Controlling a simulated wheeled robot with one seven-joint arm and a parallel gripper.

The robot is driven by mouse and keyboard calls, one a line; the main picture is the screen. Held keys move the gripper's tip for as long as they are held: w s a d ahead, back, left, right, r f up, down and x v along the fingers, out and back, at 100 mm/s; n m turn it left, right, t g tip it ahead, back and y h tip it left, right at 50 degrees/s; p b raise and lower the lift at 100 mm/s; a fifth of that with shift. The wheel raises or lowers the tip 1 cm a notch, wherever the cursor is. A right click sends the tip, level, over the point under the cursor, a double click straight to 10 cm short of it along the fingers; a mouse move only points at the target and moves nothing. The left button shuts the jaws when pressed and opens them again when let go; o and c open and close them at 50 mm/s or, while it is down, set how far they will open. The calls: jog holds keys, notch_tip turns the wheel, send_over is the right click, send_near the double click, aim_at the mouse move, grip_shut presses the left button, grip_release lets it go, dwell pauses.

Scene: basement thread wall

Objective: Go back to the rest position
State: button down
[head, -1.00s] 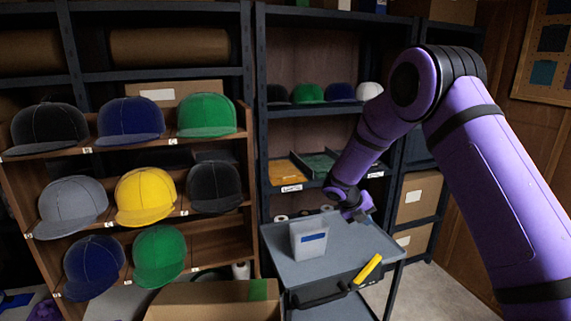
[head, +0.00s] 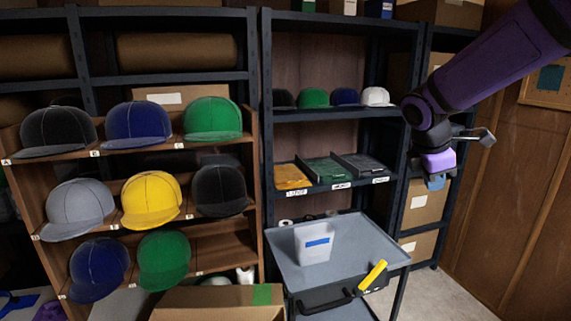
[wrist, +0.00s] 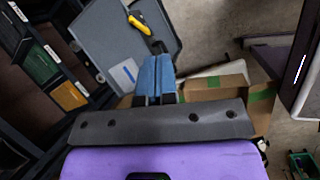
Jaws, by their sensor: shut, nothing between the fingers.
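My gripper (head: 436,182) is at the right of the head view, in front of the shelf's right side and above and to the right of the grey cart (head: 350,239). In the wrist view its two blue fingers (wrist: 155,78) are together with nothing between them. My purple arm reaches in from the upper right. The gripper points down and touches nothing that I can see.
A white bin (head: 314,245) with a blue label and a yellow-handled tool (head: 373,274) are on the cart. An open cardboard box (head: 215,303) stands in front. Floor at right is clear.

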jog(key=s+r+m+t+y, duration=0.1)
jog(key=s+r+m+y, duration=0.1)
jog(key=s+m, duration=0.6)
jog(key=s+a+r+m+t+y, duration=0.1)
jog(key=s+r+m+y, duration=0.1)
jog(key=s+m, duration=0.7)
jog(key=shift+s+a+r+t, duration=0.2)
jog(key=shift+s+r+t, duration=0.25)
jog(key=shift+s, duration=3.95)
